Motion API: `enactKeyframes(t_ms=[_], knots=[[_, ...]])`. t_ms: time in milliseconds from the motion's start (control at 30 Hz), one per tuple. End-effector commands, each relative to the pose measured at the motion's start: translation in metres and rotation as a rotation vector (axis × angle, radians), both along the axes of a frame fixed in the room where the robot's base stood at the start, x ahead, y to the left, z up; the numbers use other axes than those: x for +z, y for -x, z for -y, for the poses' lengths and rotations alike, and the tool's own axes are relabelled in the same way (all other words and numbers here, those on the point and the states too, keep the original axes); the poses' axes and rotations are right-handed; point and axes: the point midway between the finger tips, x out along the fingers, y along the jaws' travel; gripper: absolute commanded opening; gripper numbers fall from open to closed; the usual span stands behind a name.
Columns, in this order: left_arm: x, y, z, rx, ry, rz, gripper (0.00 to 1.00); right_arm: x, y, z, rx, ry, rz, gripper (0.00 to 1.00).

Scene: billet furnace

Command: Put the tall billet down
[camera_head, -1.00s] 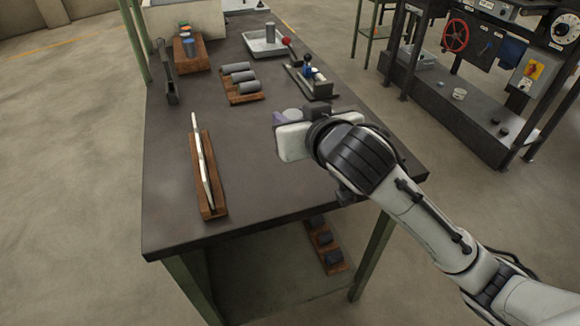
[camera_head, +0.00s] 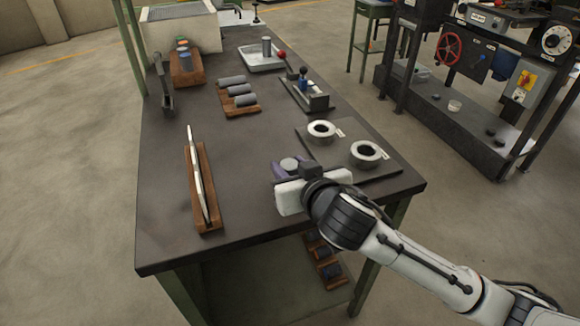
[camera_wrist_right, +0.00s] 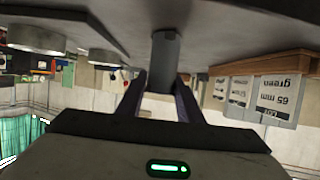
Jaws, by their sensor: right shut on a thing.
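My right gripper (camera_head: 288,170) is shut on an upright grey billet, whose round top (camera_head: 289,163) shows between the purple fingers. It is over the front right part of the dark table (camera_head: 165,235), left of a plate with two white rings. In the right wrist view, which looks upside down, the billet (camera_wrist_right: 164,62) stands between the fingers (camera_wrist_right: 160,100) with its far end at or very near the table surface. I cannot tell whether it touches. My left gripper is not in view.
Two white rings (camera_head: 321,130) sit on a dark plate right of the gripper. Several grey billets lie on a wooden rack (camera_head: 240,108) behind. A tray (camera_head: 252,62) is farther back. Bare table lies between.

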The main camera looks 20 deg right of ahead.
Motion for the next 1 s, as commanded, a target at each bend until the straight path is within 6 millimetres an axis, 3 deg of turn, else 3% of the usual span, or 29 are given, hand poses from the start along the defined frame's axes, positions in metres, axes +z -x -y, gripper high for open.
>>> enactKeyframes(t_ms=[167, 200, 300, 667, 1000], knots=[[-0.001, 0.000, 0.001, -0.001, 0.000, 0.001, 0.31, 0.001, -0.001, 0.000, 0.000, -0.002, 0.008, 0.00], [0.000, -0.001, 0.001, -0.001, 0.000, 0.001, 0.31, -0.002, 0.000, 0.000, 0.000, -0.001, 0.000, 0.40], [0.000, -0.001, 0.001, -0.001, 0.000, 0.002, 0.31, -0.002, 0.000, 0.000, 0.000, -0.001, 0.000, 0.52], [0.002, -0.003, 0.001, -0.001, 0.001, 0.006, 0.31, 0.002, 0.003, 0.000, 0.002, -0.001, 0.000, 0.52], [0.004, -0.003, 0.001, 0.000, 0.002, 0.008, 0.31, 0.026, 0.064, 0.001, 0.003, -0.003, -0.001, 0.52]])
